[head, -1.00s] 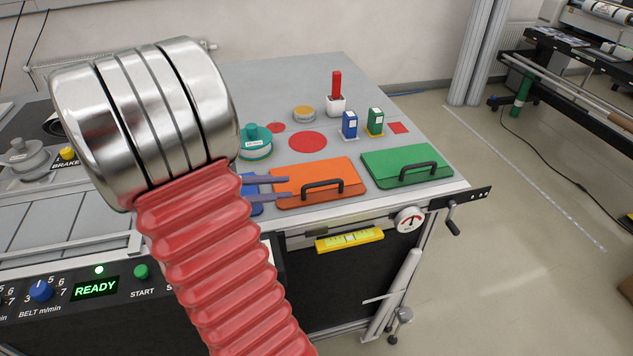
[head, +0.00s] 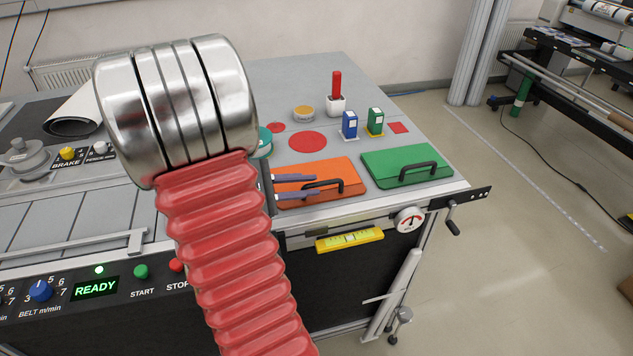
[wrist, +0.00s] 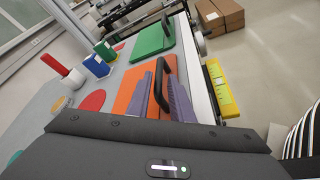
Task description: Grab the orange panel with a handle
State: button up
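The orange panel (head: 345,170) lies flat on the grey table top, with a black bar handle (head: 338,183) near its front edge. My gripper (head: 316,187) reaches over the panel from the left with its two purple-grey fingers apart. In the wrist view the fingers (wrist: 161,78) are open, and the black handle (wrist: 158,68) shows in the gap between them. I cannot tell whether either finger touches the handle or the panel. The fingers cover part of the panel and the handle's left end.
A green panel (head: 405,163) with a similar handle lies right of the orange one. Blue (head: 350,124) and green (head: 375,122) boxes stand behind, near a red disc (head: 307,142). A yellow level (head: 349,240) and a gauge (head: 410,220) are at the table's front.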

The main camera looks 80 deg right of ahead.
aim_at(315, 185)
jog(key=shift+x, duration=2.6)
jog(key=shift+c, duration=0.2)
grip_shut()
